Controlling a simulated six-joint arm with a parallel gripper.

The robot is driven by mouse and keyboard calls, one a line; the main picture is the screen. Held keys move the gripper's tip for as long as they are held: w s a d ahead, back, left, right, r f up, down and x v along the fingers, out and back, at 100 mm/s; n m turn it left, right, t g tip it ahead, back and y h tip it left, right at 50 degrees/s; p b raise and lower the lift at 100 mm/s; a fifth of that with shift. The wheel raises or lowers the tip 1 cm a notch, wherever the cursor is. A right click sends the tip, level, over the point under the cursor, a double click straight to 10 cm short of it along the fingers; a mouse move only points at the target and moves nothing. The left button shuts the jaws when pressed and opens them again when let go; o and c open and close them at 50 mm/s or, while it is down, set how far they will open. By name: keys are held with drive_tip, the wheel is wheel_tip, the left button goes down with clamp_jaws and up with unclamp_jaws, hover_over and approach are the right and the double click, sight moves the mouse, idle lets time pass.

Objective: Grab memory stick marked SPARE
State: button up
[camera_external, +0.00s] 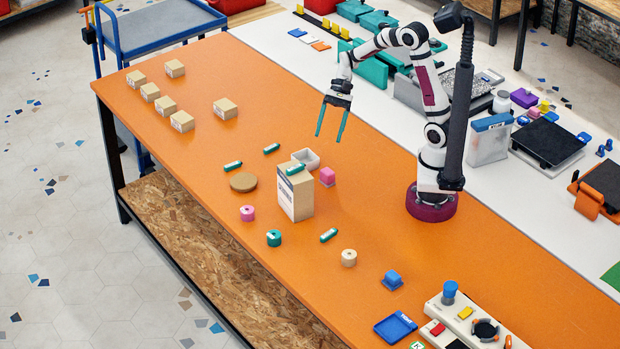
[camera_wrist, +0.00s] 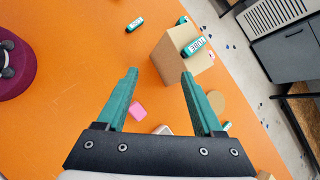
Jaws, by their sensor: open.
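Several green memory sticks with white labels are in view. One stick (camera_external: 295,170) lies on top of an upright cardboard box (camera_external: 296,196); the wrist view shows this stick (camera_wrist: 194,46) with dark lettering that I cannot read surely. Other sticks lie on the orange table: one (camera_external: 271,149) behind the box, one (camera_external: 233,166) to its left, one (camera_external: 328,235) to its front right, also in the wrist view (camera_wrist: 134,25). Their markings are too small to read, so I cannot tell which is SPARE. My gripper (camera_external: 330,138) is open and empty, pointing down above the table behind the box.
Near the box are a white tray (camera_external: 307,159), a pink cube (camera_external: 327,176), a brown disc (camera_external: 243,182) and pink (camera_external: 247,213), teal (camera_external: 273,238) and beige (camera_external: 349,257) rolls. Several small cartons (camera_external: 225,108) stand at the far left. A control panel (camera_external: 470,322) is at front right.

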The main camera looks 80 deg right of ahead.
drive_tip(key=w+d+f+m+t+y, duration=0.1)
drive_tip(key=w+d+f+m+t, duration=0.3)
drive_tip(key=d, duration=0.5)
drive_tip(key=m+t+h, duration=0.3)
drive_tip(key=m+t, duration=0.3)
drive_tip(key=m, duration=0.4)
approach(274, 146)
drive_tip(key=shift+w+a+f, duration=0.15)
drive_tip(key=shift+w+f, duration=0.2)
drive_tip(key=shift+f, duration=0.2)
drive_tip(key=shift+w+a+f, duration=0.15)
drive_tip(key=shift+w+f, duration=0.25)
drive_tip(key=shift+f, duration=0.1)
drive_tip(key=w, duration=0.1)
drive_tip(key=w+a, duration=0.1)
drive_tip(key=w, duration=0.1)
drive_tip(key=w+a, duration=0.1)
drive_tip(key=w, duration=0.1)
drive_tip(key=shift+a+f, duration=0.15)
drive_tip(key=shift+f, duration=0.15)
drive_tip(key=shift+w+a+f, duration=0.15)
drive_tip(key=shift+w, duration=0.1)
clamp_jaws()
